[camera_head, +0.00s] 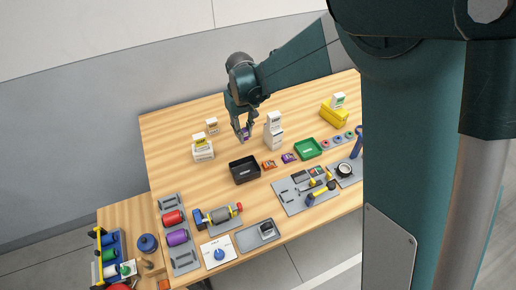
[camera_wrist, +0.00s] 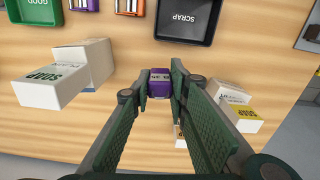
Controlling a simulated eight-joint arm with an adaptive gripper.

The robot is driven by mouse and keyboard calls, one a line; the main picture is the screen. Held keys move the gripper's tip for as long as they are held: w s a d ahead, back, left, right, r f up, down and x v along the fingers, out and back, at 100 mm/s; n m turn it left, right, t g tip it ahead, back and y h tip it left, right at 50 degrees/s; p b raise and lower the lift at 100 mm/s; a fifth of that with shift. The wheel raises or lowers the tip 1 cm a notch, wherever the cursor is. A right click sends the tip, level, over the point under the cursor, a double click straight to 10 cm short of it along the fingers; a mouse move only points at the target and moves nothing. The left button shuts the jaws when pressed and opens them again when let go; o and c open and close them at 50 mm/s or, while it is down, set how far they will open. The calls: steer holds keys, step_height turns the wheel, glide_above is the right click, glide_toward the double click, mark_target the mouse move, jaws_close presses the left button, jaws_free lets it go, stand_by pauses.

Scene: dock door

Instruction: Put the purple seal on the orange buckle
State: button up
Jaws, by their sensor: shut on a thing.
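My gripper (camera_head: 242,132) is shut on the purple seal (camera_head: 246,133), a small purple block with pale lettering, above the wooden table. In the wrist view the seal (camera_wrist: 160,83) sits between the fingertips of my gripper (camera_wrist: 160,86). A small orange piece (camera_head: 269,164), which looks like the orange buckle, lies on the table between the black tray and a purple piece (camera_head: 289,157). It also shows at the top edge of the wrist view (camera_wrist: 131,6), partly cut off. The seal is apart from it.
The black scrap tray (camera_head: 244,170) and green good tray (camera_head: 308,149) flank the small pieces. White boxes stand at the right (camera_head: 273,131) and left (camera_head: 203,151) of my gripper. Tool boards (camera_head: 305,190) lie in front. Bare table lies between my gripper and the trays.

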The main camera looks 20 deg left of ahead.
step_height(320, 180, up, 3)
steer(key=m+p, duration=0.1)
steer(key=p, duration=0.1)
glide_above(270, 163)
steer(key=shift+f, duration=0.15)
steer(key=shift+f, duration=2.9)
steer(key=shift+f, duration=0.15)
steer(key=shift+f, duration=1.95)
steer(key=shift+f, duration=0.15)
